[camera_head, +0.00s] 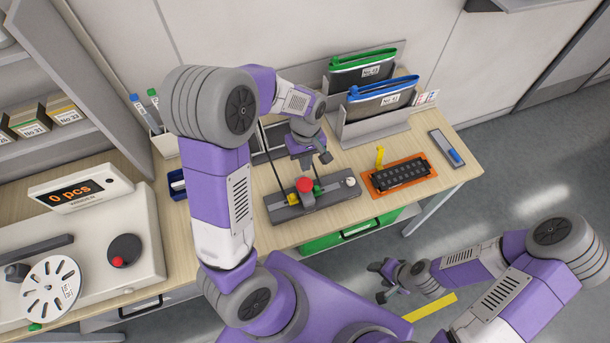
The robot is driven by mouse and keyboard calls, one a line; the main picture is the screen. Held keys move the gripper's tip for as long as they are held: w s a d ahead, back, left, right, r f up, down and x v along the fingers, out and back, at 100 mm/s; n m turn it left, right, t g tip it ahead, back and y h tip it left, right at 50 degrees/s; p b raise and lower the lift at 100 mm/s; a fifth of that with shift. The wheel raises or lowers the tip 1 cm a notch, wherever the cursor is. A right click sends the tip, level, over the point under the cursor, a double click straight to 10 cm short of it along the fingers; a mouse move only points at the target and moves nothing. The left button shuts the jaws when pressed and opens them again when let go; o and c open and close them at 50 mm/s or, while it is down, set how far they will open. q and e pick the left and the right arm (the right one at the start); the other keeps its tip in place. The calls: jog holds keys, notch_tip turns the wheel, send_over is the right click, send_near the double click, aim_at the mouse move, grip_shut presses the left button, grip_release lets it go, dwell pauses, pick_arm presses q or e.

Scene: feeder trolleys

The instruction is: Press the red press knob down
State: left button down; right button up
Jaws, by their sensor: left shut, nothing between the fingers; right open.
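The red press knob (305,185) stands on a long dark grey fixture (335,196) near the front of the wooden table. Yellow and green parts sit beside the knob on the fixture, with a white round knob (350,181) at its right end. My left gripper (307,166) reaches down from above, shut and empty, its tips just behind the red knob in the picture. I cannot tell whether they touch it. My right gripper (384,282) is open and empty, low in front of the table over the floor.
An orange tray (369,182) with a black slotted block lies to the right. Two labelled pouches stand in grey holders (376,128) behind. A counting machine (145,228) with another red knob (118,262) is at left. A grey tray (436,141) lies at the right edge.

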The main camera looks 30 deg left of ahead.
aim_at(304, 183)
pick_arm(q)
jog(key=f, duration=0.7)
jog(key=shift+s+d, duration=0.15)
jog(key=shift+s, duration=0.25)
jog(key=shift+f+b, duration=0.95)
jog(key=shift+f, duration=0.15)
jog(key=shift+s+r, duration=0.1)
jog(key=shift+s, duration=0.1)
jog(key=shift+w+r, duration=0.15)
jog(key=shift+r, duration=0.15)
jog(key=r, duration=0.5)
jog(key=w+r, duration=0.1)
jog(key=r, duration=0.1)
jog(key=shift+a+r+p, duration=0.15)
jog(key=shift+a+p, duration=0.05)
jog(key=shift+p, duration=0.15)
jog(key=shift+s, duration=0.1)
